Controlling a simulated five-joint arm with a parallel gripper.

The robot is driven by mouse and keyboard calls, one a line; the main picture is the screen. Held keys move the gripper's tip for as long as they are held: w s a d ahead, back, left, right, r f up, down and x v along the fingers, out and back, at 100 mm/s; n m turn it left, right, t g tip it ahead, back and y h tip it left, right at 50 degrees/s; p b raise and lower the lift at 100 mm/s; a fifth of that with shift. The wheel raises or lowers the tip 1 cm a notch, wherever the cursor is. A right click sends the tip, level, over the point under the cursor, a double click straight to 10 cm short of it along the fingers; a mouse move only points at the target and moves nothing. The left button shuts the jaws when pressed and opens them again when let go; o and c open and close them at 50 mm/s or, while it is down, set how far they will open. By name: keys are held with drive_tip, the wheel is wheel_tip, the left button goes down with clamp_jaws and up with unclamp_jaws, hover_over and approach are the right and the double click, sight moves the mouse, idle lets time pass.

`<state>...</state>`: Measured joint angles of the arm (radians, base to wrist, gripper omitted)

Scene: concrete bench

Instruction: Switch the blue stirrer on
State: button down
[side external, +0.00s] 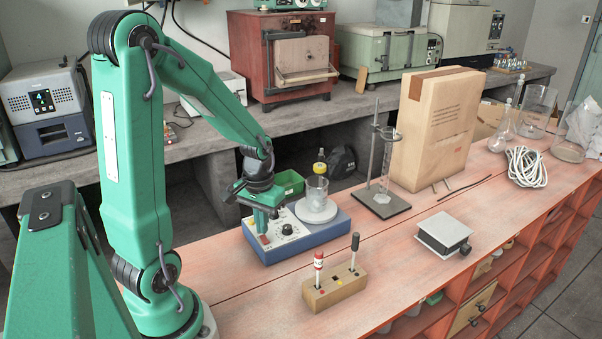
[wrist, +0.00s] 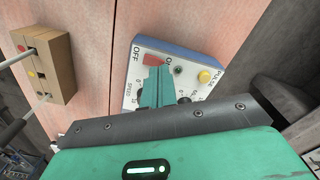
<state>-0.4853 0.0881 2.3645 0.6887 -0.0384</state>
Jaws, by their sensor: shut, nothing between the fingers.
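In the side view, my gripper (side external: 262,228) points down over the panel's left end. I cannot tell whether it touches the switch or which way the switch is tipped.
The panel also has a yellow PULSE button (wrist: 204,77) and knobs partly behind my fingers. A wooden block (side external: 336,290) with two upright tools stands in front. A retort stand (side external: 384,200), carton (side external: 436,130) and small grey-topped box (side external: 444,233) are to the right.

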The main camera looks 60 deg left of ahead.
drive_tip(key=shift+f, duration=0.75)
idle(0.7)
drive_tip(key=shift+r, duration=3.55)
drive_tip(key=s+d+r+m+t, duration=0.4)
drive_tip(key=d+r, duration=0.7)
drive_tip(key=d, duration=0.3)
drive_tip(key=shift+m+t, duration=0.8)
drive_tip(key=shift+m, duration=0.2)
drive_tip(key=shift+r, duration=0.1)
